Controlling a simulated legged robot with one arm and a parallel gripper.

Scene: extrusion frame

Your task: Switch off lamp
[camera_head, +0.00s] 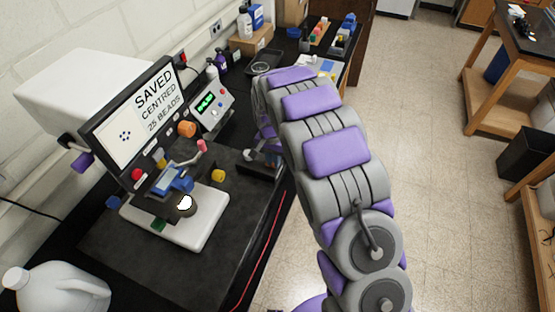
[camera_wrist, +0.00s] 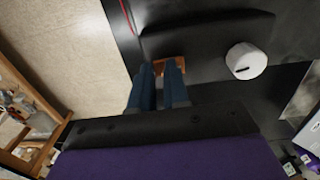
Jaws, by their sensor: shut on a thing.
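A bright white lamp spot (camera_head: 185,202) glows on the white-based microscope (camera_head: 203,228) in the head view. In the wrist view, my gripper (camera_wrist: 160,68) has its two blue fingers at a small orange switch-like piece (camera_wrist: 171,64) on a black housing (camera_wrist: 205,40). The fingers are shut on this piece, and they partly hide it. A white round knob (camera_wrist: 246,61) with a dark mark stands to its right, apart from the fingers. In the head view, my arm largely hides the gripper and the orange piece; the white knob (camera_head: 250,154) shows beside it.
A monitor (camera_head: 135,113) reads "SAVED CENTRED 25 BEADS". A control box (camera_head: 208,105) with a green display stands behind the microscope. A white jug (camera_head: 55,290) stands at the lower left. Bottles and boxes line the back of the bench. Open floor (camera_head: 430,170) lies to the right.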

